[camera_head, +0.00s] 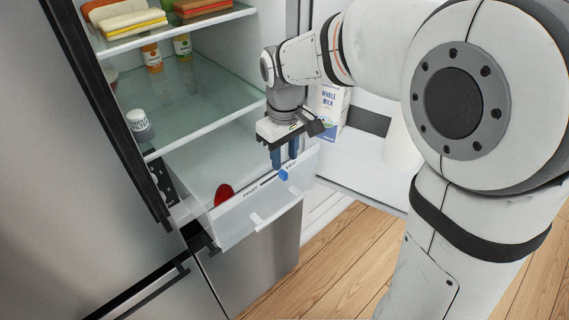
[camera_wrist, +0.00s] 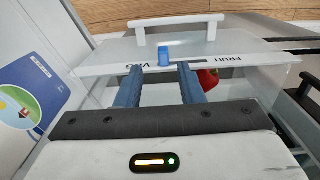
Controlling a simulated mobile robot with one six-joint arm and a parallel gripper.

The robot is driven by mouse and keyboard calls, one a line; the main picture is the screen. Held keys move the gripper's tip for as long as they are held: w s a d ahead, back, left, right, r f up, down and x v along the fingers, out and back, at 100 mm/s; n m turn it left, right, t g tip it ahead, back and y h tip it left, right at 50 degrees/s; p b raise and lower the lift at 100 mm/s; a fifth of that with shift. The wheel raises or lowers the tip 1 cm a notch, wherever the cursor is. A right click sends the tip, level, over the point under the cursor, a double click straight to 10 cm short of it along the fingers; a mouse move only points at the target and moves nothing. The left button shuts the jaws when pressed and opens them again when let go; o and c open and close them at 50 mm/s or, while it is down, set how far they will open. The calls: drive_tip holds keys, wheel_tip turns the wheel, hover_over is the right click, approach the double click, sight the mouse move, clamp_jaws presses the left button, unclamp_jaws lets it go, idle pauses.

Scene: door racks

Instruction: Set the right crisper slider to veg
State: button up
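A clear crisper drawer (camera_head: 238,226) is pulled out at the bottom of the open fridge. Its front strip reads FRUIT (camera_wrist: 231,58) and VEG, with a dark slot between. The blue slider knob (camera_head: 283,175) is at the VEG end of the slot; it also shows in the wrist view (camera_wrist: 165,55). My gripper (camera_head: 285,163) points down just above the strip. Its two blue fingers are open and apart, and in the wrist view (camera_wrist: 159,70) the knob appears between and just beyond their tips. I cannot tell whether a finger touches it.
A red item (camera_head: 224,193) lies in the drawer. A white handle (camera_head: 275,209) projects from the drawer front. Glass shelves with bottles and sandwiches are above. The open door with a milk carton (camera_head: 331,106) stands right, behind my arm. Wood floor is clear below.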

sight(286, 172)
drive_tip(key=shift+r, duration=1.95)
drive_tip(key=shift+s+d, duration=0.1)
drive_tip(key=shift+d, duration=0.1)
drive_tip(key=s+d+f+m+t, duration=0.3)
drive_tip(key=s+d+m, duration=0.5)
drive_tip(key=s+d, duration=0.6)
drive_tip(key=shift+s+d+m, duration=0.3)
drive_tip(key=shift+d, duration=0.45)
drive_tip(key=shift+r, duration=0.1)
drive_tip(key=shift+c, duration=0.2)
